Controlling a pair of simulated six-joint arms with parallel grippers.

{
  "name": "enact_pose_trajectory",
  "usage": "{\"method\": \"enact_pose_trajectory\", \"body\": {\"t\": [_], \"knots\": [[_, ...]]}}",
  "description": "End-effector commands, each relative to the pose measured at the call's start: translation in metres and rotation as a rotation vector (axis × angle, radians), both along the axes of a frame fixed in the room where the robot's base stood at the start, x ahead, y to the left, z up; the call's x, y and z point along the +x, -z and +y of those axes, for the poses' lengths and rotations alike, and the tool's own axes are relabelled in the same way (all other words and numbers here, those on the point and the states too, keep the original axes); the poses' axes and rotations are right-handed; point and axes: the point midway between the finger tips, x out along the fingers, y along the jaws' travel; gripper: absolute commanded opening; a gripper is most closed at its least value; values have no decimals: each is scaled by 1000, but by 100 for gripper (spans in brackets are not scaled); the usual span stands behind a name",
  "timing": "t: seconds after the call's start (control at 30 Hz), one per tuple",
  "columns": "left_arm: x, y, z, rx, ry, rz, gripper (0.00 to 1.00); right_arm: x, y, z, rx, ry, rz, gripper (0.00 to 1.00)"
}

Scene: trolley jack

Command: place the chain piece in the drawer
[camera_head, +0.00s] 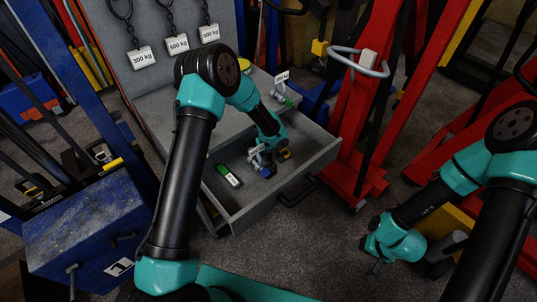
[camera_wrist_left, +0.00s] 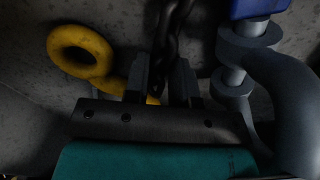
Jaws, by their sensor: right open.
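My left gripper (camera_head: 273,158) is low in the grey open drawer (camera_head: 237,222), at its right part. In the left wrist view the fingers (camera_wrist_left: 162,82) stand close on both sides of a dark chain piece (camera_wrist_left: 170,40) and appear shut on it. A yellow ring-ended hook (camera_wrist_left: 82,50) lies left of the fingers, and a grey shackle with a blue part (camera_wrist_left: 255,60) is at their right. In the head view the gripper mostly hides the chain. My right gripper (camera_head: 376,262) is open and empty above the floor at the lower right.
A green and white item (camera_head: 229,176) lies in the drawer's left part. Chains with weight labels (camera_head: 143,57) hang on the grey panel behind. A blue chest (camera_head: 85,232) stands left of the drawer. A red jack frame (camera_head: 362,130) stands right. Carpet between drawer and right arm is clear.

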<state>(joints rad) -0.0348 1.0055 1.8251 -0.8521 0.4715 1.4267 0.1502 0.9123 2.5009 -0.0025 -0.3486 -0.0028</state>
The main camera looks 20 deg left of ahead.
Motion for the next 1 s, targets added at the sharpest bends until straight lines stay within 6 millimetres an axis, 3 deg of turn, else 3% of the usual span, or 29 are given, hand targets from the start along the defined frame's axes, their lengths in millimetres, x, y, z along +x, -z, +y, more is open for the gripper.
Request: {"method": "enact_pose_trajectory", "body": {"t": [0.2, 0.57, 0.77, 1.0], "knots": [[0, 0, 0, 0, 0, 0, 43, 0, 0, 0, 0, 0, 0, 64], [1, -7, 0, 1, 0, -2, 43, 0, 0, 0, 0, 0, 0, 64], [1, -31, 0, 0, 0, -4, 43, 0, 0, 0, 0, 0, 0, 64], [1, -76, 0, 1, -1, -4, 43, 0, 0, 0, 0, 0, 0, 64]]}}
